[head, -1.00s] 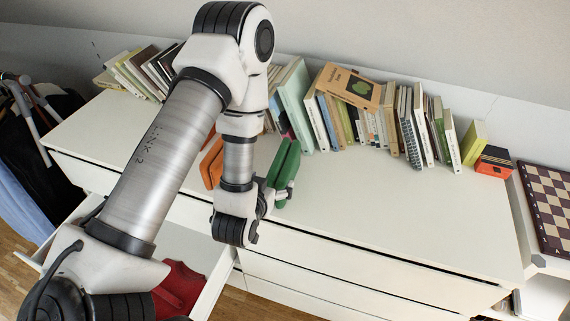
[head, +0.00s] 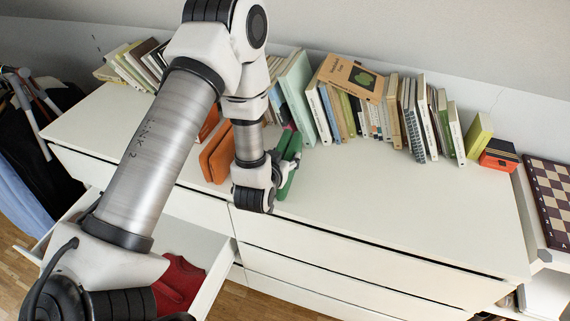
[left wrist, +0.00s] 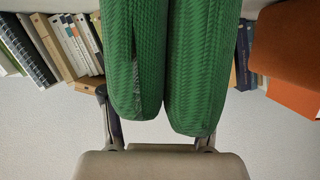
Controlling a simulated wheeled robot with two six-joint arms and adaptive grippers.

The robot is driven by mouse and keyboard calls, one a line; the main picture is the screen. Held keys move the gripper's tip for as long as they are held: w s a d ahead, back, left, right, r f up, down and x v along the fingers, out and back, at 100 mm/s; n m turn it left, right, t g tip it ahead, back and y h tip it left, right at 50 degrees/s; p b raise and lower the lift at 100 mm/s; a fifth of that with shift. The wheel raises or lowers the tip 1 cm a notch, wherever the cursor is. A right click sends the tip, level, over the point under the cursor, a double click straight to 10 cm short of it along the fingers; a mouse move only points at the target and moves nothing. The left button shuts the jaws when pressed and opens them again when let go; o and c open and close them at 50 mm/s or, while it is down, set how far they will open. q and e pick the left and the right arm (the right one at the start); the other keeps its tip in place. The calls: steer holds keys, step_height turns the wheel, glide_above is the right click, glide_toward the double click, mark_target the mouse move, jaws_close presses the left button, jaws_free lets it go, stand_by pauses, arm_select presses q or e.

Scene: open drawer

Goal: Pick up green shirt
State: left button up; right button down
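The green shirt (head: 284,184) is folded and stands upright on the white dresser top, to the right of an orange folded garment. My left gripper (head: 287,163) is at the green shirt, and my arm hides part of it in the head view. In the left wrist view the green shirt (left wrist: 195,70) fills the middle as two folds. The fingers (left wrist: 156,115) show spread at either side of it, with their tips partly hidden by the cloth. I see no clear grip on it. My right gripper is out of view.
The orange garment (head: 216,158) stands close on the left. A row of books (head: 340,115) lines the back. An open drawer holds a red garment (head: 181,281) at lower left. The dresser top (head: 400,210) is clear on the right. A chessboard (head: 550,200) lies far right.

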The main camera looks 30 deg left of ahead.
arm_select(q)
steer(key=c, duration=0.3)
